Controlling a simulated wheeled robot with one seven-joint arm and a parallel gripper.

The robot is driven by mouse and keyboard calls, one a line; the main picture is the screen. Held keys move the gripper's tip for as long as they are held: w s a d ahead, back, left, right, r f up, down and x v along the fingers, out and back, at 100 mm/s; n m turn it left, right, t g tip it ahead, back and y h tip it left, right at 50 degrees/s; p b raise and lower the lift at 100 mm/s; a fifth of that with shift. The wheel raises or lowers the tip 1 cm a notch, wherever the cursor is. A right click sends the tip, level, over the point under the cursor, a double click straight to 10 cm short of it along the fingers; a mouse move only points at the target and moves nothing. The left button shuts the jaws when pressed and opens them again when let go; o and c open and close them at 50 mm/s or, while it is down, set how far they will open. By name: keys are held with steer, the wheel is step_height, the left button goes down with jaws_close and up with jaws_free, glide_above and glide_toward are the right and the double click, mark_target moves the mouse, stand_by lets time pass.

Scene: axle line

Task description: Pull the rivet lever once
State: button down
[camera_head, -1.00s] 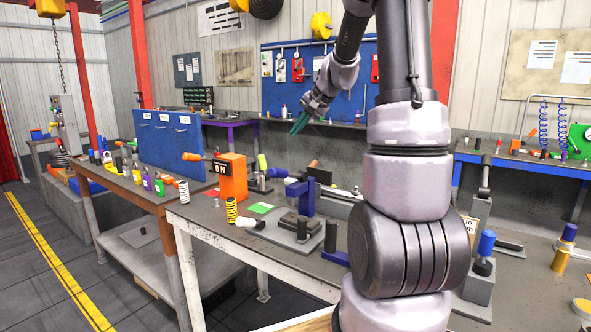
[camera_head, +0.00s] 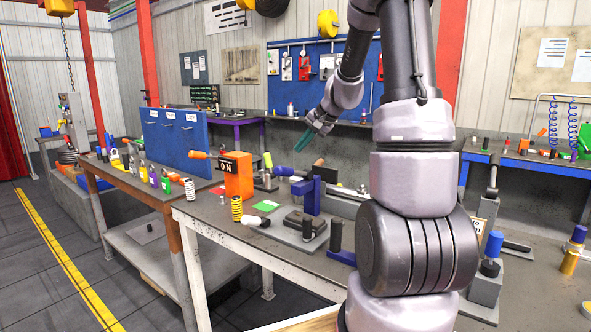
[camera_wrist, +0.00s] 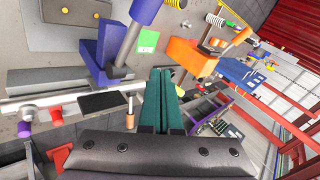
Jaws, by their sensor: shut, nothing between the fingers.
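A blue press frame (camera_head: 307,197) stands on the near bench, with a lever ending in a blue grip (camera_head: 283,171) that points left. I take this as the rivet lever, though no label shows. In the wrist view the press (camera_wrist: 98,52) is at upper left and its blue grip (camera_wrist: 146,9) is at the top edge. My gripper (camera_head: 301,144) has teal fingers, shut and empty, held in the air above and behind the press in the head view. In the wrist view the fingertips (camera_wrist: 163,72) point toward the bench beside the press, apart from the lever.
An orange box (camera_head: 237,178) marked ON, with its own orange-handled lever (camera_head: 199,155), stands left of the press. A green card (camera_head: 266,206), a yellow spring (camera_head: 237,208) and a white cylinder (camera_head: 256,220) lie or stand nearby. A blue panel (camera_head: 175,140) rises on the left bench.

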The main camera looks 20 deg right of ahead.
mark_target(295, 173)
steer(key=shift+s+a+f, duration=0.2)
steer(key=shift+a+f, duration=0.05)
steer(key=shift+f, duration=0.55)
steer(key=shift+s+a+f, duration=0.15)
steer(key=shift+a+f, duration=0.1)
steer(key=shift+f, duration=0.55)
steer(key=shift+f, duration=0.15)
stand_by(0.8)
steer(key=shift+a+f, duration=0.1)
steer(key=shift+f, duration=0.15)
steer(key=shift+s+a+f, duration=0.15)
steer(key=shift+a+f, duration=0.05)
steer(key=shift+f, duration=0.55)
steer(key=shift+s+a+f, duration=0.2)
steer(key=shift+a+f, duration=0.05)
steer(key=shift+f, duration=0.5)
steer(key=shift+s+a+f, duration=0.15)
steer(key=shift+a+f, duration=0.05)
steer(key=shift+f, duration=0.55)
stand_by(2.0)
steer(key=shift+r, duration=0.1)
steer(key=shift+w+d+r, duration=0.15)
steer(key=shift+d+r, duration=0.1)
steer(key=shift+r, duration=0.6)
steer(key=shift+w+d+r, duration=0.2)
steer(key=shift+d+r, duration=0.1)
steer(key=shift+r, duration=0.55)
steer(key=shift+w+d+r, duration=0.15)
steer(key=shift+d+r, duration=0.1)
steer(key=shift+r, duration=0.6)
